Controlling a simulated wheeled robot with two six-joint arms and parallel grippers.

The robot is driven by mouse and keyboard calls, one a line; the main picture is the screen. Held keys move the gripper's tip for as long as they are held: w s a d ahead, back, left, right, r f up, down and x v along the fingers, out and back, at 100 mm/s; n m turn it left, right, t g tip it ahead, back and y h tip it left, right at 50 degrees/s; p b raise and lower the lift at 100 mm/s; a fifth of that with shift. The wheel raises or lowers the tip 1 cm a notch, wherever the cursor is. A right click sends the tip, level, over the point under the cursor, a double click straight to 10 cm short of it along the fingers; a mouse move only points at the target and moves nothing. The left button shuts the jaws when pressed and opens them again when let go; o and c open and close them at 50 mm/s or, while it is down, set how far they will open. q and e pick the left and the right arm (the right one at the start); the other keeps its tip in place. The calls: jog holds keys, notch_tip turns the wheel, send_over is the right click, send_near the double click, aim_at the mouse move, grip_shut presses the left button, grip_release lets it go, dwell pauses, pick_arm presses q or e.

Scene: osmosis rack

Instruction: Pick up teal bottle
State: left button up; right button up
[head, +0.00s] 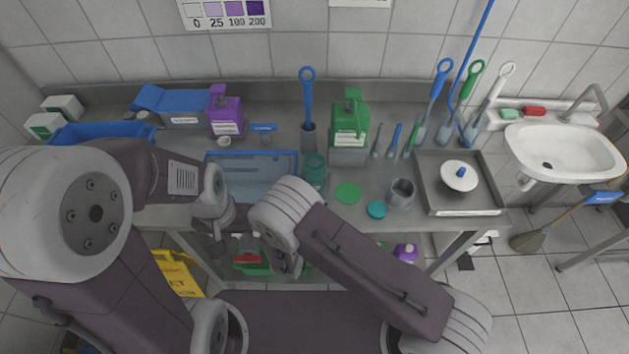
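The teal bottle (314,168) stands upright on the grey counter, just right of the blue tray. Its lower part is close to or partly behind my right arm in this view. My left gripper (220,238) hangs at the counter's front edge, left of the bottle and apart from it. Its fingers are small and dark, so their opening is unclear. My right gripper (289,266) points down in front of the counter, below the bottle in the picture and apart from it. Its fingers are mostly hidden by my arm.
The blue tray (229,157) lies left of the bottle. A green jug (350,120), a grey cup holding a blue brush (309,137), a green disc (348,192), a teal lid (377,210) and a grey beaker (401,193) are nearby. A yellow floor sign (178,272) stands below.

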aim_at(315, 180)
jog(key=r, duration=0.4)
jog(key=shift+s+d+r+b, duration=0.15)
jog(key=shift+s+d+b, duration=0.15)
jog(key=shift+d, duration=0.1)
jog(key=s+d+r+p, duration=0.3)
jog(key=d+r, duration=0.3)
jog(key=d, duration=0.4)
jog(key=shift+d+r, duration=0.25)
jog(key=shift+f, duration=0.1)
